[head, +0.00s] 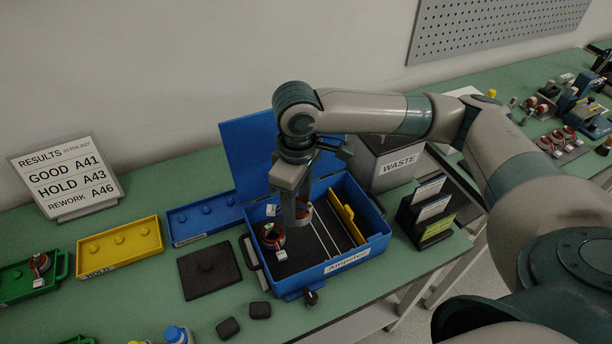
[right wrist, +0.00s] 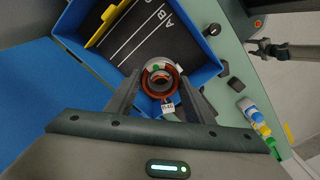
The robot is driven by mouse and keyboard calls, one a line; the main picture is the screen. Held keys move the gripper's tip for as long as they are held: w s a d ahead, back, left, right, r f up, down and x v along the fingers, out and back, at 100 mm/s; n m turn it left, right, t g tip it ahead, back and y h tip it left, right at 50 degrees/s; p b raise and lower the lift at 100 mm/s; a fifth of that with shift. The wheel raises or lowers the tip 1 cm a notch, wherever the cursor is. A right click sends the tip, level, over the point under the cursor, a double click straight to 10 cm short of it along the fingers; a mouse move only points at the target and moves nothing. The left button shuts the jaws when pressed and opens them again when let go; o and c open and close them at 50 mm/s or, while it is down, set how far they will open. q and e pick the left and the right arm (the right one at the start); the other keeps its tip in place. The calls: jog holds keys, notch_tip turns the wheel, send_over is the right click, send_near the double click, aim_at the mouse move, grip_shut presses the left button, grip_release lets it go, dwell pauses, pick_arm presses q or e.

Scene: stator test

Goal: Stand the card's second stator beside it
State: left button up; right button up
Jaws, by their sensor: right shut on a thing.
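My right gripper (head: 303,218) is low over the open blue box (head: 345,262), shut on a stator. The held stator (right wrist: 160,82) shows in the right wrist view as a copper-red ring with a white tag between the fingers; the fingers largely hide it in the head view. The results card (head: 66,176) reads GOOD A41, HOLD A43, REWORK A46. A stator (head: 39,263) is in the green tray (head: 14,290). My left gripper seems to show beyond the table edge (right wrist: 265,48); its jaws are unclear.
The yellow HOLD tray (head: 118,246) and blue tray (head: 205,217) have bare posts. A dark plate (head: 209,268) and small dark blocks (head: 228,327) lie left of the box. The WASTE bin (head: 398,168) and a dark rack (head: 428,215) stand to its right.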

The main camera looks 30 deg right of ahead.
pick_arm(q)
notch_tip(320, 180, up, 11)
jog(key=p, duration=1)
jog(key=shift+r, duration=0.15)
pick_arm(e)
jog(key=w+d+n, duration=0.1)
jog(key=n, duration=0.5)
jog(key=w+d+n, duration=0.1)
jog(key=n, duration=0.6)
jog(key=w+d+n, duration=0.1)
jog(key=d+n, duration=0.1)
jog(key=n, duration=0.4)
jog(key=shift+w+n, duration=0.25)
jog(key=shift+n, duration=0.05)
pick_arm(q)
jog(key=shift+f, duration=0.2)
pick_arm(e)
jog(key=shift+f, duration=0.2)
notch_tip(320, 180, down, 8)
jog(key=b, duration=0.8)
jog(key=shift+f+b, duration=0.4)
jog(key=shift+f, duration=1.25)
pick_arm(q)
notch_tip(320, 180, down, 9)
jog(key=shift+r, duration=0.2)
pick_arm(e)
jog(key=shift+f, duration=0.55)
